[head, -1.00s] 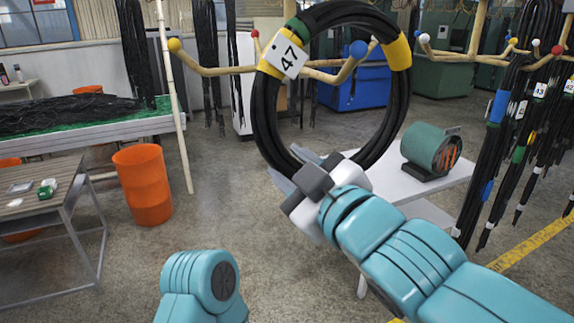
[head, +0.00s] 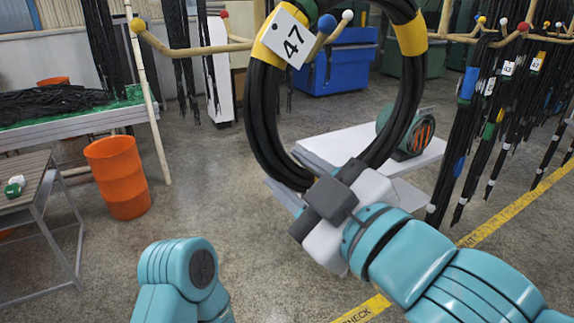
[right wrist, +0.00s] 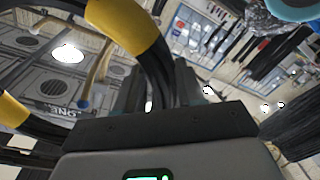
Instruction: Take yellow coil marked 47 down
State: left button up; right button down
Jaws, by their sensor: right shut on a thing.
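The coil marked 47 is a thick ring of black hose (head: 262,128) with yellow bands and a white tag (head: 288,38) reading 47. Its top is cut off in the head view. My right gripper (head: 292,174) is shut on the ring's bottom. The right wrist view shows the black hose (right wrist: 157,70) running down between my fingers, with a yellow band (right wrist: 125,22) above. A wooden arm with a blue ball end (head: 327,24) shows inside the ring; I cannot tell if the coil rests on it. My left gripper is out of view.
A rack arm with a yellow ball (head: 137,25) reaches out at left. Hanging hoses (head: 470,130) are at right. A white table (head: 345,140) with a green drum (head: 393,128) stands behind the coil. An orange bin (head: 117,177) is at left. Open floor lies between.

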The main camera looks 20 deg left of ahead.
jog(key=shift+p+v, duration=0.4)
jog(key=shift+v, duration=1.75)
jog(key=shift+s+r, duration=0.1)
jog(key=shift+s, duration=0.05)
